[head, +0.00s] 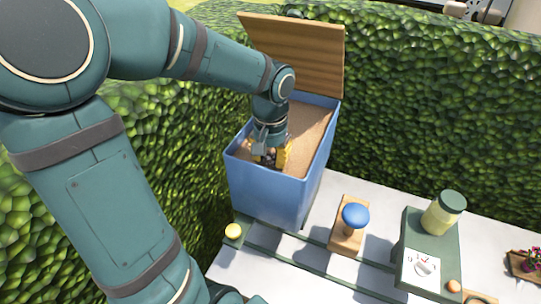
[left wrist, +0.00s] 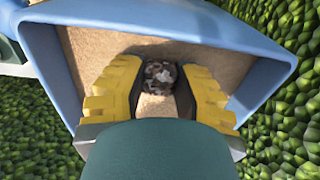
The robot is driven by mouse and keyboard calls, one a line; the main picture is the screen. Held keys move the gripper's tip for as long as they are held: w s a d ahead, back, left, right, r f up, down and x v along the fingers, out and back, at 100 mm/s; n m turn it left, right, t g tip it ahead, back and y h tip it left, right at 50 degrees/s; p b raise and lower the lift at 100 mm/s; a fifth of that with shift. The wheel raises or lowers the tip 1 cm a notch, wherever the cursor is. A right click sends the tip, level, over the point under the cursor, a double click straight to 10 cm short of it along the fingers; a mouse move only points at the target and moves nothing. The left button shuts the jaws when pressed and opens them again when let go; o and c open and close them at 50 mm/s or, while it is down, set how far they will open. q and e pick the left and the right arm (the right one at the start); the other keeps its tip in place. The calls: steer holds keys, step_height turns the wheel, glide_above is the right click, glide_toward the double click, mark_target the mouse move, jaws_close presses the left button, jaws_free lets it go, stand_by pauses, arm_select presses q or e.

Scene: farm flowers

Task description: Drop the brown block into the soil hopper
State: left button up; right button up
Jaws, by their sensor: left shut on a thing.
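The soil hopper (head: 270,193) is a tall blue bin with sandy brown soil inside, and its wooden lid (head: 300,50) stands open at the back. My left gripper (head: 269,154) points down inside the hopper's mouth, near the front wall. In the left wrist view its yellow fingers (left wrist: 157,88) are shut on the brown block (left wrist: 160,73), a dark speckled lump. The block is over the soil, within the blue rim (left wrist: 180,22); the gap below it is hard to judge. My right gripper is not in view.
Leafy green hedges (head: 430,90) stand behind and left of the hopper. To the right are a wooden stand with a blue knob (head: 356,216), a green table (head: 428,279) with a lidded jar (head: 443,213), and a flower tray (head: 523,265). A yellow button (head: 233,231) sits before the hopper.

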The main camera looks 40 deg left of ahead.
mark_target(270, 156)
arm_select(q)
steer(key=shift+f+b, duration=0.5)
steer(key=shift+f, duration=0.1)
steer(key=o, duration=0.9)
steer(key=shift+c, duration=0.2)
steer(key=shift+r+p, duration=0.5)
steer(key=shift+r, duration=0.05)
step_height(270, 156, up, 12)
steer(key=p, duration=0.1)
steer(key=shift+s, duration=0.1)
